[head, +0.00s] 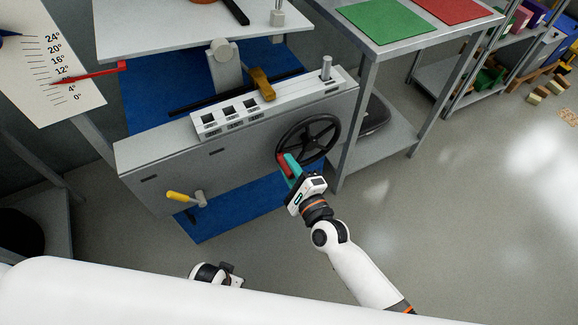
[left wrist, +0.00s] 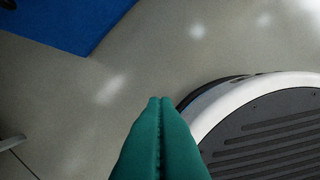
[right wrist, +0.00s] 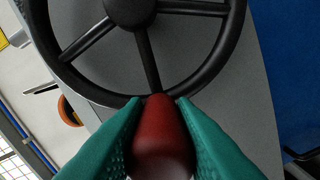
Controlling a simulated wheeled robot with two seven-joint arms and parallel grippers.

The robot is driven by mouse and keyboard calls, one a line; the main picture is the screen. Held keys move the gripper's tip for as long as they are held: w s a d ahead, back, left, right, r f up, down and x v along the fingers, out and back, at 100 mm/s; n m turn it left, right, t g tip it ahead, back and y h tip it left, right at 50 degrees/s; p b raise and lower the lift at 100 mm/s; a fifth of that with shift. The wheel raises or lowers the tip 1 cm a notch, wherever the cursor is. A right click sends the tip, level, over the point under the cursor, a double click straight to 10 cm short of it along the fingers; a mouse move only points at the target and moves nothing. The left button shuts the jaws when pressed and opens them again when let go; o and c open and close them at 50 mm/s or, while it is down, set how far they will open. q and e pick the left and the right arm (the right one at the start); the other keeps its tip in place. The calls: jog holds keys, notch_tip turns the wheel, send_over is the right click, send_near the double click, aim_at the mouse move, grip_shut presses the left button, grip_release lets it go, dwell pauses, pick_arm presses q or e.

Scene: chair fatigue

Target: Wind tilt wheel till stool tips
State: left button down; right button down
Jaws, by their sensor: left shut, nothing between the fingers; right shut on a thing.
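The tilt wheel (head: 308,138) is a black spoked handwheel on the front of the grey test bench (head: 230,150). It also shows in the right wrist view (right wrist: 225,50). My right gripper (head: 291,168) is shut on the wheel's red handle (right wrist: 158,140), at the lower left of the rim in the head view. A scale board (head: 50,70) with degree marks has a red pointer (head: 90,74) near its lower marks, between about 4° and 12°. My left gripper (left wrist: 160,100) is shut and empty above the floor. I cannot make out the stool whole.
A yellow-handled lever (head: 184,197) sticks out of the bench front. A grey table (head: 400,38) with green and red mats stands right of the wheel. Shelves with coloured boxes stand at the far right.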

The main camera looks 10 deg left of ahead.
jog(key=c, duration=1.2)
grip_release()
jog(key=shift+d, duration=0.1)
jog(key=shift+s+d, duration=0.2)
jog(key=shift+s, duration=0.1)
pick_arm(q)
jog(key=shift+s+f+p, duration=0.25)
jog(key=shift+f+p, duration=0.05)
jog(key=shift+f, duration=0.6)
pick_arm(e)
jog(key=v, duration=1.1)
jog(key=shift+s, duration=0.1)
pick_arm(q)
jog(key=shift+s, duration=0.25)
